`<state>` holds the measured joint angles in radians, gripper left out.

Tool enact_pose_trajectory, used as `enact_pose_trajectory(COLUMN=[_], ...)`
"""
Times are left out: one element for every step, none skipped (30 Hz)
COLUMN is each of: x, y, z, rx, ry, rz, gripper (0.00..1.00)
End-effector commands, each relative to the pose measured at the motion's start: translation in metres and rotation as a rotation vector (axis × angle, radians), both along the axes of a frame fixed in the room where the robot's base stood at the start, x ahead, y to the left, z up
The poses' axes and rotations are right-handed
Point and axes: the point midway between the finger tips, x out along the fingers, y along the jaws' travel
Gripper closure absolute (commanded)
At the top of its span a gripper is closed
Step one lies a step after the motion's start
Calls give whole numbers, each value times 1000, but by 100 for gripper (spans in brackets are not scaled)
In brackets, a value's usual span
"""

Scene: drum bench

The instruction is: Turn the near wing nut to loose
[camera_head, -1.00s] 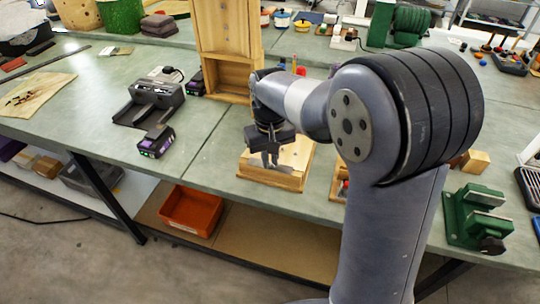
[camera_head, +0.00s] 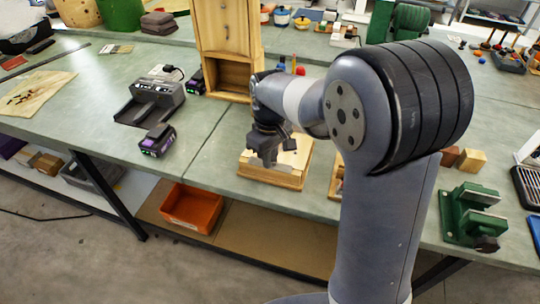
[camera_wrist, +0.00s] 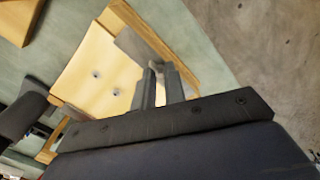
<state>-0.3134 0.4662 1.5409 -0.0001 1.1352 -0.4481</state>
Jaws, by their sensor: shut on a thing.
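A shallow wooden box with a pale panel (camera_head: 290,160) sits at the bench's front edge. It also fills the left of the wrist view (camera_wrist: 92,55), with two small dark fasteners (camera_wrist: 106,83) on its panel. My gripper (camera_head: 267,162) points down at the box's near side. In the wrist view my gripper's two fingers (camera_wrist: 160,78) are close together, shut on the near wing nut, which they mostly hide. A flat grey piece (camera_wrist: 139,46) shows beside the fingers; I cannot tell whether it is a wing of the nut. How far the nut is turned cannot be seen.
A tall wooden cabinet (camera_head: 228,35) stands behind the box. A black charger (camera_head: 150,103) and a battery (camera_head: 157,141) lie to the left. A green vise-like block (camera_head: 470,215) is to the right. An orange bin (camera_head: 192,208) is on the shelf below.

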Motion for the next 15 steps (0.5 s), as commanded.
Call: enact_pose_trajectory(x=[1,1,1,1,1,1,1,1,1,1,1,0,0,0,0], y=[0,0,0,0,0,0,0,0,0,0,0,0,0,0,0], z=[1,1,1,1,1,1,1,1,1,1,0,0,0,0,0], rx=[1,1,1,1,1,1,1,1,1,1,1,1,1,1,1], ry=[-3,-3,-3,-3,-3,-3,-3,-3,-3,-3,-3,-2,-2,-2,-2], rz=[0,0,0,-1,-1,-1,-1,-1,-1,-1,-1,-2,-2,-2,-2], gripper=[100,100,100,100,100,100,88,85,82,79,77,74,71,69,66])
